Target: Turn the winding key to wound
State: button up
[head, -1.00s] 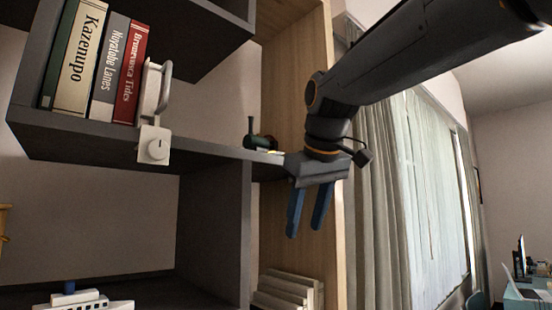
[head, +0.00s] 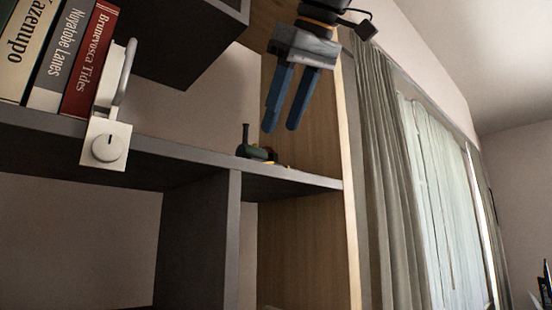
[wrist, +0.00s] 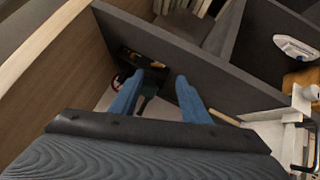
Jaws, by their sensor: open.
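A small dark green toy-like object (head: 258,150) with an upright stem stands on the grey shelf (head: 200,160), near the wooden side panel. In the wrist view a dark green part (wrist: 148,97) shows between my fingers, with black and yellow parts beyond it. I cannot make out a winding key on it. A white unit (head: 108,142) with a round marked dial (head: 107,148) and an upright handle sits at the shelf's front edge, beside the books. My gripper (head: 281,128) has two blue fingers, open and empty, above and right of the green object in the head view.
Several books (head: 62,60) stand at the left of the shelf. The upright wooden panel (head: 305,240) bounds the shelf on the right, with curtains (head: 385,150) beyond. A dark upper shelf box (head: 185,45) overhangs the left part. The shelf between dial and green object looks clear.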

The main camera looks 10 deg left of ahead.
jog(key=shift+w+r+p+x, duration=0.15)
jog(key=shift+p+x, duration=0.05)
jog(key=shift+x, duration=1.75)
jog(key=shift+w+r+p+x, duration=0.1)
jog(key=shift+p+x, duration=0.1)
jog(key=shift+x, duration=1.75)
jog(key=c, duration=1)
jog(key=shift+c, duration=0.3)
